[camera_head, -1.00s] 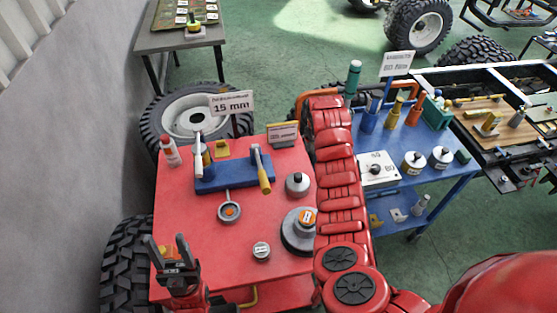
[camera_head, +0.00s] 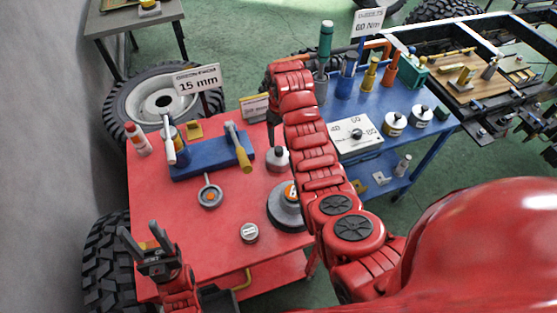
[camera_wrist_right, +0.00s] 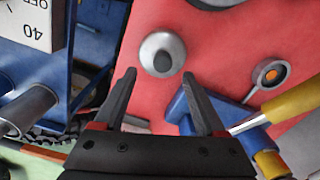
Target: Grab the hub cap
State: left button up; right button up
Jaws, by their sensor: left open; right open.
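Several round metal parts stand on the red table (camera_head: 150,205); I cannot tell for sure which is the hub cap. A small silver cap with a label (camera_head: 250,233) sits near the front. A wide dark grey disc (camera_head: 278,213) with an orange label is partly hidden by my right arm. A silver dome with a dark knob (camera_head: 278,160) stands behind it; it seems to be the one (camera_wrist_right: 160,47) beyond my right gripper (camera_wrist_right: 158,74). My left gripper (camera_head: 141,232) is open and empty over the table's front-left corner.
A blue block holder (camera_head: 205,168) with a yellow-handled tool (camera_head: 238,148) and a ring-ended part (camera_head: 209,195) lie on the red table. A spray bottle (camera_head: 137,140) stands at its left. A blue cart (camera_head: 395,165) with tools stands to the right. A wheel (camera_head: 160,100) is behind.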

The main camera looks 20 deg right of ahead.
aim_at(279, 149)
jog(key=shift+f, duration=0.85)
jog(key=f+p, duration=0.2)
jog(key=f, duration=0.1)
jog(key=shift+s+a+p, duration=0.1)
jog(key=shift+a+p, duration=0.2)
jog(key=shift+p, duration=0.1)
jog(key=shift+f, duration=0.95)
grip_shut()
